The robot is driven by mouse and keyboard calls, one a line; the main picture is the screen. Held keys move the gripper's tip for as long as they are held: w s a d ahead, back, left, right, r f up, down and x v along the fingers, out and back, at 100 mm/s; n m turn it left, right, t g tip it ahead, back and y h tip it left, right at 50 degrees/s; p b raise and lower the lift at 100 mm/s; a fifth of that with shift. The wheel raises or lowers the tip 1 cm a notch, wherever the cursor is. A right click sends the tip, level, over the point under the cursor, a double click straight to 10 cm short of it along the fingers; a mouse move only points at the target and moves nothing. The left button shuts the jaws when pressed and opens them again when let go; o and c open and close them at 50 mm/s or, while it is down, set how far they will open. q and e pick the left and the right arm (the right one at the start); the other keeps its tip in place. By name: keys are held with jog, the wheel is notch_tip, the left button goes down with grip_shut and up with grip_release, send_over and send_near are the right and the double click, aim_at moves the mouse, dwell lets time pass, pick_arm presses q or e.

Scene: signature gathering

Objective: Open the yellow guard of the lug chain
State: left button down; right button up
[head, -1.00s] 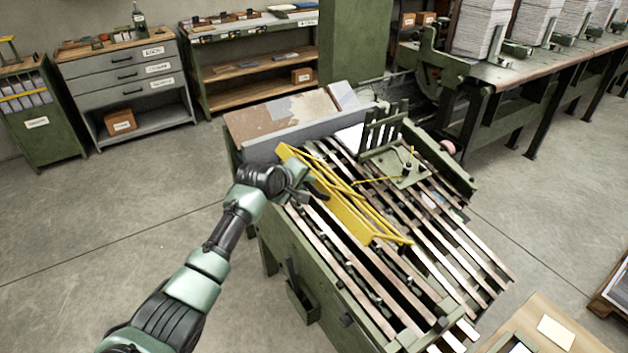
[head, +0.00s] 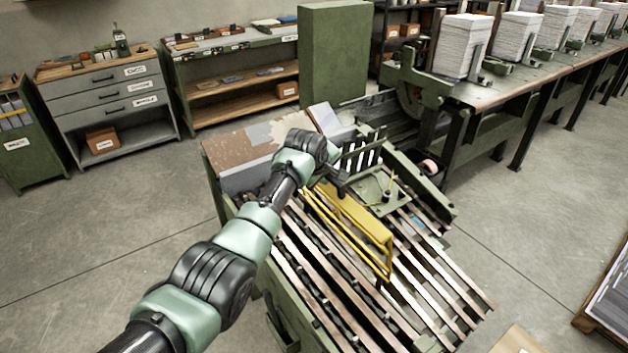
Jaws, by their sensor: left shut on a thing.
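The yellow guard (head: 361,219) of the lug chain lies over the slatted bed of the green machine. Its solid yellow panel is on the right side and its thin rails are on the left, reaching down toward the bed. My left gripper (head: 338,178) is at the guard's far end, shut on it; my own wrist partly hides the fingers and the grip. The lug chain (head: 318,268) runs between the slats, bare to the left of the guard. My right gripper does not show.
A brown and grey tabletop (head: 240,150) is at the machine's far left. Open concrete floor lies left and right. A long bench with paper stacks (head: 463,45) is at the back right.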

pick_arm(q)
jog(key=shift+w+d+r, duration=0.15)
jog(key=shift+w+d, duration=0.05)
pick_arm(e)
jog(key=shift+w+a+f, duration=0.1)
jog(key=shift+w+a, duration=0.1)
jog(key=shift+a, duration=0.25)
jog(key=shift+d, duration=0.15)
pick_arm(q)
jog(key=c, duration=1.4)
grip_release()
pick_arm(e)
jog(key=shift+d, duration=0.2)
pick_arm(q)
jog(key=b+v, duration=0.1)
jog(key=v, duration=0.6)
jog(key=shift+s+r, duration=0.25)
jog(key=shift+s, duration=0.05)
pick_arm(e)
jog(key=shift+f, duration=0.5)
